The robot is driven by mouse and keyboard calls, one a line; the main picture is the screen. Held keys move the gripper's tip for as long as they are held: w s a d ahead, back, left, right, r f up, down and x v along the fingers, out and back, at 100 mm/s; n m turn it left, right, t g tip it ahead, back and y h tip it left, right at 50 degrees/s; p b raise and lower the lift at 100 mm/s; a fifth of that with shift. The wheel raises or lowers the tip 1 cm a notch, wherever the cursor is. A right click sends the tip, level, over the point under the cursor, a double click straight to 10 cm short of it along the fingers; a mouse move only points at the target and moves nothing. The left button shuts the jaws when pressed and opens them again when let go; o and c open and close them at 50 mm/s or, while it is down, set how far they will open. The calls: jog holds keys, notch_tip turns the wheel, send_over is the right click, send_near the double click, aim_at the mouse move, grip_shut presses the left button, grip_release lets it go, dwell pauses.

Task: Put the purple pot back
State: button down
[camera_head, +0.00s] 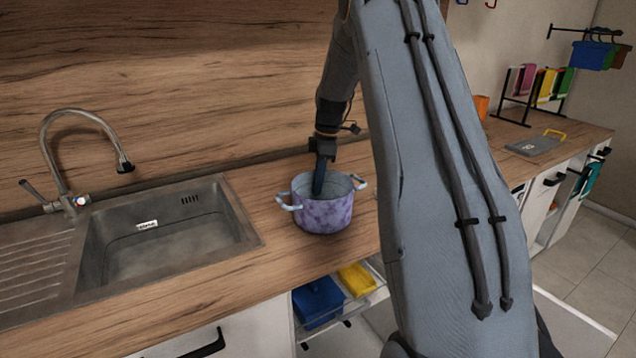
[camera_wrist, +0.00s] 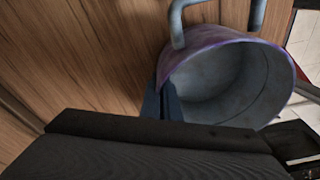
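The purple pot (camera_head: 325,214) has a mottled purple outside, a grey inside and two pale grey handles. It appears to stand upright on the wooden worktop, right of the sink. In the wrist view the pot (camera_wrist: 225,85) shows its open mouth and a handle at the top. My gripper (camera_head: 319,190) points down at the pot, with a dark blue finger reaching inside the mouth. In the wrist view my gripper (camera_wrist: 162,102) is at the pot's left rim. The finger gap is mostly hidden, so I cannot tell whether it is closed on the rim.
A metal sink (camera_head: 165,235) with a curved tap (camera_head: 85,115) lies left of the pot. Below the worktop, a blue bin (camera_head: 318,302) and a yellow item (camera_head: 357,279) show. A grey board (camera_head: 533,145) and a rack (camera_head: 540,90) stand far right. My arm hides the worktop's middle.

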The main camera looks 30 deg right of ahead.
jog(key=shift+f, duration=0.1)
jog(key=c, duration=2)
grip_release()
jog(key=r+b, duration=0.1)
jog(key=r, duration=0.3)
jog(key=d+r+b, duration=0.1)
jog(key=r, duration=0.3)
jog(key=d+r+b, duration=0.1)
jog(key=r, duration=0.3)
jog(key=shift+s, duration=0.1)
jog(key=shift+a, duration=0.1)
